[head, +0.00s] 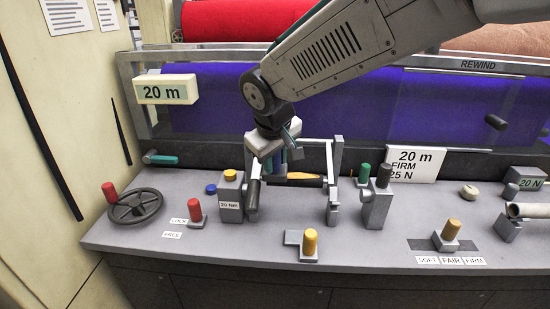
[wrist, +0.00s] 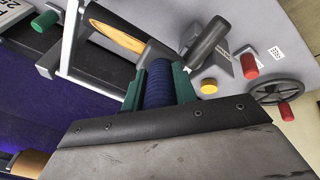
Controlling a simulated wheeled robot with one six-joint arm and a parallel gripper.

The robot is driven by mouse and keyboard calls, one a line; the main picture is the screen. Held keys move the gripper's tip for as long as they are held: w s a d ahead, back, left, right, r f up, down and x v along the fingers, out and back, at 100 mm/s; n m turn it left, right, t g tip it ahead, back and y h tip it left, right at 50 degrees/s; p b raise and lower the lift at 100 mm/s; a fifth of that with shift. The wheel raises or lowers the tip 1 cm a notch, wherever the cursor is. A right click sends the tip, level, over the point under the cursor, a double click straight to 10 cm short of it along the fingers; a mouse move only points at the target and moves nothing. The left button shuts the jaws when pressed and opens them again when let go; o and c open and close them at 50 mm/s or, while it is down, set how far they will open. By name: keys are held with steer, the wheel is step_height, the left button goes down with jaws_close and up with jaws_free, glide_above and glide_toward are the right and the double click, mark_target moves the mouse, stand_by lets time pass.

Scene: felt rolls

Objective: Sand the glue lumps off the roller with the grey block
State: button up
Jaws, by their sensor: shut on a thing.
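My gripper (head: 280,165) is shut on a dark blue ribbed piece (wrist: 158,85), which sits between its green fingers in the wrist view. Whether the blue piece joins that tool or anything else I cannot tell. I cannot identify a grey sanding block with certainty.
A handwheel (head: 136,206), a red knob (head: 195,210) and an orange knob (head: 310,240) stand on the bench.

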steer(key=shift+w+f, duration=0.2)
steer(key=shift+f, duration=0.2)
steer(key=shift+d, duration=0.15)
steer(key=shift+s+d, duration=0.1)
steer(key=shift+d, duration=1.4)
steer(key=shift+r, duration=0.1)
steer(key=shift+d, duration=1.65)
steer(key=shift+d, duration=0.15)
steer(key=shift+s+d+f, duration=0.1)
steer(key=shift+d+f, duration=0.05)
steer(key=shift+d, duration=0.55)
steer(key=shift+d+f, duration=0.1)
steer(key=shift+d, duration=0.6)
